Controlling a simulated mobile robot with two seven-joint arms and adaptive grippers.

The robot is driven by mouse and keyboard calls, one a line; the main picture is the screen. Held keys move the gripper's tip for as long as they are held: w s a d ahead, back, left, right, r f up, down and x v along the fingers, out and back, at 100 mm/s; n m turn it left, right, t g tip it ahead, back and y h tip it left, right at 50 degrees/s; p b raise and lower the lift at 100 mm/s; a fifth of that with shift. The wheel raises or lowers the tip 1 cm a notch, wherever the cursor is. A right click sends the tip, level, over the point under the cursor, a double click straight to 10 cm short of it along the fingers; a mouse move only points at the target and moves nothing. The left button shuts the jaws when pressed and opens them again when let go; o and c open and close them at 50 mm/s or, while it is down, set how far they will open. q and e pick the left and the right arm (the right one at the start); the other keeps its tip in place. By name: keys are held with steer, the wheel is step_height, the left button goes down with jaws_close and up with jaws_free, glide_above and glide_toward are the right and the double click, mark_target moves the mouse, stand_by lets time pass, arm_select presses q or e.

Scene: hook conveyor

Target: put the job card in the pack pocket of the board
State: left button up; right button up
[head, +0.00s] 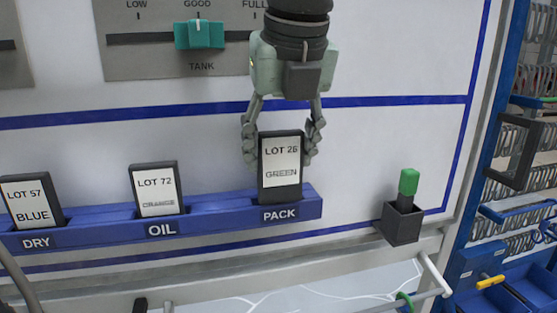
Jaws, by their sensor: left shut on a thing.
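The job card (281,160) is a dark-framed card with a white face reading LOT 26 and GREEN. It is upright at the pack pocket (309,207) of the blue rail, above the PACK label. My left gripper (281,143) comes down from above, its fingers shut on the card's left and right edges. The card's lower end overlaps the rail; more of its dark lower part shows than on the neighbouring cards. I cannot tell how deep it sits. My right gripper is not in view.
A LOT 72 card (156,190) stands at OIL and a LOT 57 BLUE card (31,202) at DRY. A teal slider (199,35) is on the tank gauge above. A green-topped marker (408,183) sits in a dark holder (401,224) to the right.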

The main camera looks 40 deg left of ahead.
mark_target(277, 169)
arm_select(q)
steer(key=shift+w+a+r, duration=0.1)
steer(key=shift+w+a, duration=0.35)
steer(key=shift+a, duration=0.1)
steer(key=x, duration=0.3)
steer(key=shift+s+d+p, duration=0.1)
steer(key=shift+d+p, duration=0.05)
steer(key=shift+p, duration=0.2)
steer(key=shift+f, duration=0.4)
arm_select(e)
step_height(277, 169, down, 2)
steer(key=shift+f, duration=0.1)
arm_select(q)
steer(key=shift+f, duration=0.1)
steer(key=o, duration=1)
steer(key=shift+o, duration=0.8)
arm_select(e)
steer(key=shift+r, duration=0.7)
